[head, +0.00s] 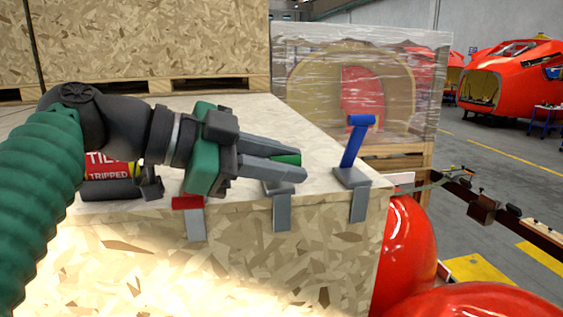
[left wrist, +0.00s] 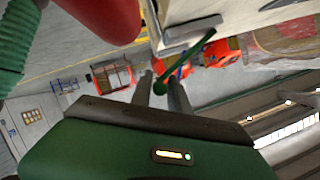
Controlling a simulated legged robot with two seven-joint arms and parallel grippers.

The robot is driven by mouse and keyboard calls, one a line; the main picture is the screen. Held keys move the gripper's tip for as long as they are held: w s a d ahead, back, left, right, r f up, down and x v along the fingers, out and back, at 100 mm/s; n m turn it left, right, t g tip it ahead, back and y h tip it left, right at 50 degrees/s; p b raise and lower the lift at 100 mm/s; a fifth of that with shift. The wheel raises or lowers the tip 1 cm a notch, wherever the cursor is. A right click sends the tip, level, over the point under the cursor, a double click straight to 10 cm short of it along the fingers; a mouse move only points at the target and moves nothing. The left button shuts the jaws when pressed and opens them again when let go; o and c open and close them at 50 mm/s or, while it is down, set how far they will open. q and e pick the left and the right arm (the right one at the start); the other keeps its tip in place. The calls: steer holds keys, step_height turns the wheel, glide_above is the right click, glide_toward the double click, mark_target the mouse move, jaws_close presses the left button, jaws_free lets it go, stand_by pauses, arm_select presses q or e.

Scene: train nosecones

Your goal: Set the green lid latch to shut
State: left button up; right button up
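The green latch has a green handle (head: 287,159) on a grey base (head: 277,187), at the front edge of the crate lid (head: 240,115). A grey plate (head: 282,212) hangs down the crate's front below it. My left gripper (head: 303,164) is at the handle, with one finger on either side. In the left wrist view the handle (left wrist: 190,62) slants from its bracket to between the fingers (left wrist: 160,72). A gap seems to show between them, so the gripper looks open around the handle; contact is unclear. The handle's far part is partly hidden in the head view. My right gripper is out of view.
A blue latch (head: 355,145) stands raised to the right. A red latch (head: 187,202) lies low to the left, near a partly hidden tilt indicator (head: 108,166) reading "tripped". A wrapped crate (head: 425,80) stands behind. Red rounded shells (head: 410,250) are at the right.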

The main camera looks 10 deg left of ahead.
arm_select(q)
steer(key=shift+o, duration=1.1)
steer(key=shift+w, duration=0.1)
steer(key=shift+o, duration=0.2)
steer(key=shift+w+d, duration=0.1)
steer(key=shift+d, duration=0.05)
steer(key=shift+r, duration=0.1)
steer(key=p+v, duration=0.1)
steer(key=v, duration=1.5)
steer(key=shift+a, duration=0.45)
